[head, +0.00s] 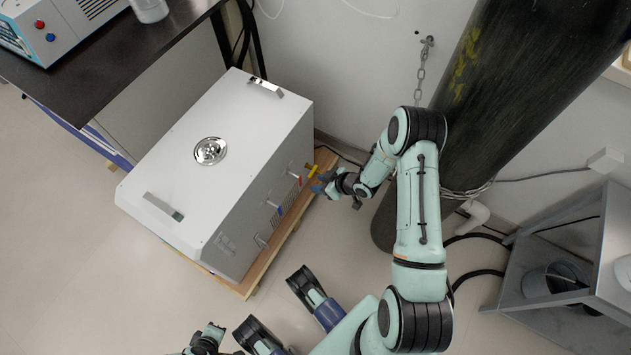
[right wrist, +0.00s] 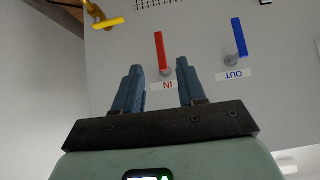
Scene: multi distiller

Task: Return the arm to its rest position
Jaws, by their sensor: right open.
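My right arm (head: 418,215) reaches forward, bent at the elbow. Its gripper (head: 323,187) is beside the front panel of the white distiller box (head: 255,115). In the right wrist view the gripper (right wrist: 160,72) has its two blue fingers apart with nothing held between them. The red handle (right wrist: 159,48), labelled IN, shows beyond the gap between the fingertips. The blue handle (right wrist: 238,38), labelled OUT, is to the right, and a yellow valve handle (right wrist: 107,24) is at the upper left. My left gripper (head: 207,338) is only partly in view at the bottom edge; its jaws are unclear.
The box stands on a wooden pallet (head: 248,288). A tall dark cylinder (head: 515,85), chained to the wall, stands close behind my right arm. A grey metal stand (head: 606,250) is at the right. A black-topped table (head: 120,65) is at the upper left. Floor before the pallet is clear.

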